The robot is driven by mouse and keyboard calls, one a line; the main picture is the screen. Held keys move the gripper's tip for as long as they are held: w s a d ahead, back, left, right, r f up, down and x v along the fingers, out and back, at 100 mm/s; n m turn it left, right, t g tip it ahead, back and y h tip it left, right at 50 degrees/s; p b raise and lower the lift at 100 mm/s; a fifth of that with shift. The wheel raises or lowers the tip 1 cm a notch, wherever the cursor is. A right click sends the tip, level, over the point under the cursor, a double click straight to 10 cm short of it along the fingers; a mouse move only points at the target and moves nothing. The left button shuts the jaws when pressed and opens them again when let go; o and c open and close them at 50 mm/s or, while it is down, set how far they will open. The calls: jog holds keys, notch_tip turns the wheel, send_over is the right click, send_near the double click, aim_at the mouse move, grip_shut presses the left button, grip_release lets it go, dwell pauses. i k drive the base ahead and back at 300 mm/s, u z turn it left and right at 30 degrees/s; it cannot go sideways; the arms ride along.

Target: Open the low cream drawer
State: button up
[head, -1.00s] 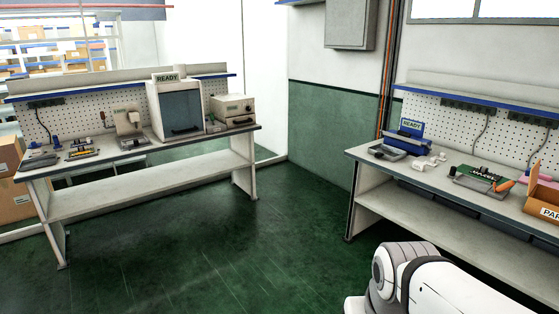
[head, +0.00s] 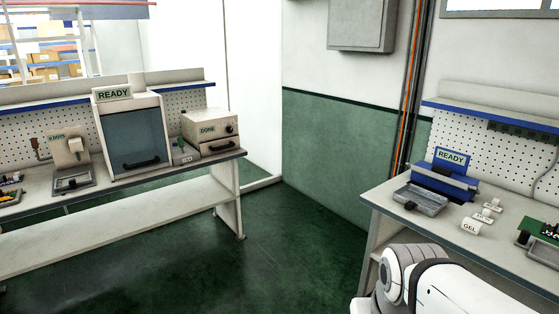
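A small cream box (head: 207,129) marked DONE stands at the right end of the left bench. A low cream drawer (head: 208,149) with a dark handle forms the lower part of its front, and it looks shut. A taller cream machine (head: 152,98) marked READY, with a dark window and black handle, stands to its left. My gripper is not in view. Only a white and grey part of my arm shows at the bottom right, far from the drawer.
The left bench (head: 120,215) has a lower shelf and stands on a green floor (head: 290,255). Open floor lies between it and the right bench (head: 390,203). The right bench holds a blue READY device (head: 446,181), a grey tray (head: 420,201) and small labelled white items.

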aim_at(213, 141)
jog(key=u, duration=0.25)
jog(key=i, duration=1.85)
jog(key=u, duration=0.6)
jog(key=i, duration=1.85)
jog(key=u, duration=0.4)
